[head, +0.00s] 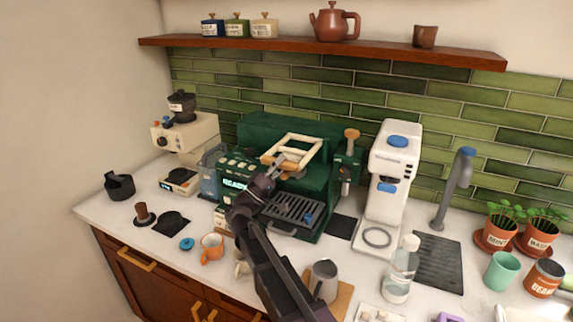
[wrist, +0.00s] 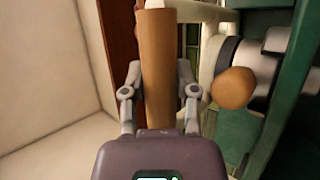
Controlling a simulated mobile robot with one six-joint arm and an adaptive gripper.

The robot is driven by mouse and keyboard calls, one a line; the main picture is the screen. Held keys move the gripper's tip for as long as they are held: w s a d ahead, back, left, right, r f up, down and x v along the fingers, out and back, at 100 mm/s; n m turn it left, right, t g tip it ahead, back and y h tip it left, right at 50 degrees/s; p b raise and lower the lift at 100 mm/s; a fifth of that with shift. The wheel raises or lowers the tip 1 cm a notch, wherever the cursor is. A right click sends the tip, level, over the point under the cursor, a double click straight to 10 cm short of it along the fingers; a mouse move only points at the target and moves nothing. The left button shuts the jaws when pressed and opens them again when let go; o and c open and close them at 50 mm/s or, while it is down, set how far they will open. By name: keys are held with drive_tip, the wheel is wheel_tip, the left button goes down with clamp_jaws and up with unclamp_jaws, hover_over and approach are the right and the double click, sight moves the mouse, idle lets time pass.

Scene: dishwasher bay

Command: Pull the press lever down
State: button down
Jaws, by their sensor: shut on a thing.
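The press lever is a cream frame (head: 298,140) with a wooden handle bar, raised over the front of the green machine (head: 262,130). My gripper (head: 284,166) is at the front bar of this frame. In the wrist view the wooden handle (wrist: 158,65) runs upright between the two fingers of my gripper (wrist: 158,92). The gripper is shut on the handle. Cream parts of the frame show behind it in the wrist view. The fingers and my arm hide part of the handle and the machine's front in the head view.
A round wooden knob (wrist: 234,88) on a metal collar sits right of the handle. A drip tray (head: 292,210) lies below the lever. The shelf (head: 330,52) is above.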

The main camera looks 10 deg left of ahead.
drive_tip(key=shift+s+f, duration=0.2)
drive_tip(key=shift+s, duration=0.05)
drive_tip(key=shift+c, duration=1.9)
unclamp_jaws()
drive_tip(key=shift+a, duration=0.25)
drive_tip(key=shift+d, duration=0.1)
drive_tip(key=shift+w+r, duration=0.1)
drive_tip(key=shift+r, duration=0.15)
